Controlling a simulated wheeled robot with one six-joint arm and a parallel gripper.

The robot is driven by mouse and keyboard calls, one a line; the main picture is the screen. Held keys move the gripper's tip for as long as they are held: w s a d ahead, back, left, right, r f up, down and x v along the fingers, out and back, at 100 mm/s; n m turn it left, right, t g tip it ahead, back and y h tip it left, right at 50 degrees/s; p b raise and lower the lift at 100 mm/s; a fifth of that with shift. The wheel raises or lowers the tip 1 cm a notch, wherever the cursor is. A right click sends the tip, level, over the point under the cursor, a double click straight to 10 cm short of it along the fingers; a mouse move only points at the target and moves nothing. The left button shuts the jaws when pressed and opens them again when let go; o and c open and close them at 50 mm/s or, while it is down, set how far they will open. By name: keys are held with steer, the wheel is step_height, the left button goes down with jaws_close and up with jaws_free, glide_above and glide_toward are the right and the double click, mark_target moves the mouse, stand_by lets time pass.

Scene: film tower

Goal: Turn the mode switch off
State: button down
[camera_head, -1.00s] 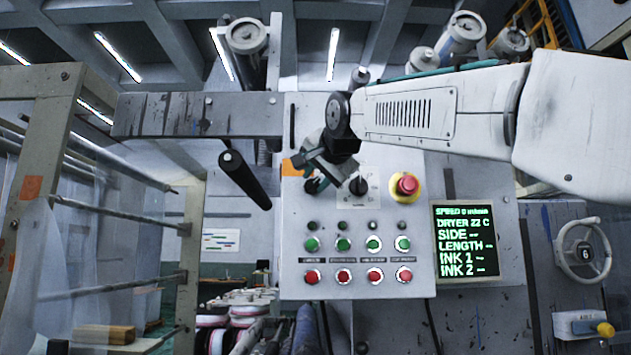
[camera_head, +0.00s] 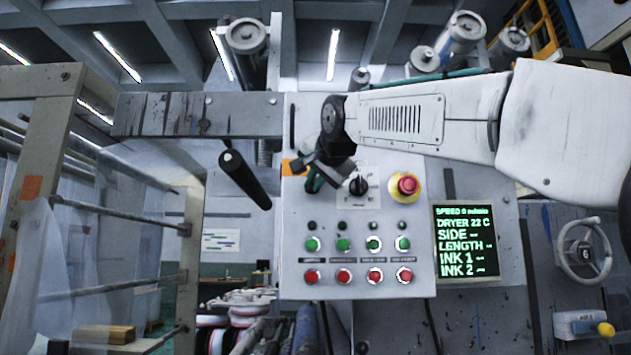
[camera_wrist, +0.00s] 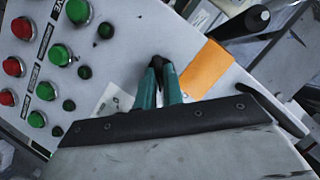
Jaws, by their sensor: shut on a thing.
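The mode switch appears to be the small black knob beside the orange label on the grey control panel (camera_head: 390,255); its lettering is not readable. My gripper (camera_head: 313,184) is in front of it and hides most of it in the head view. In the wrist view, the teal fingers of my gripper (camera_wrist: 158,72) are close together around the dark knob (camera_wrist: 157,61), shut on it. The switch's exact angle cannot be told. A second black rotary knob (camera_head: 358,186) on a white scale plate sits just to the right, apart from the fingers.
A red emergency button (camera_head: 407,185) on a yellow collar is farther right. Green buttons (camera_head: 343,244) and red buttons (camera_head: 344,276) stand in rows below. A display (camera_head: 466,244) is at the lower right. A dark roller (camera_head: 245,180) juts out at the left.

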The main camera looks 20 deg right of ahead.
steer(key=shift+w+a+n+g+h, duration=0.15)
steer(key=shift+n+g+h, duration=0.25)
steer(key=shift+n+h, duration=1.25)
steer(key=shift+a+n+g+h, duration=0.35)
steer(key=shift+n+h, duration=0.45)
steer(key=shift+n, duration=1.55)
steer(key=shift+w+a+n+g+h, duration=0.1)
steer(key=shift+n+g+h, duration=0.35)
steer(key=shift+n+h, duration=1.2)
steer(key=shift+n+y, duration=0.3)
steer(key=shift+n, duration=0.15)
steer(key=c, duration=1.5)
jaws_free()
steer(key=shift+s, duration=0.1)
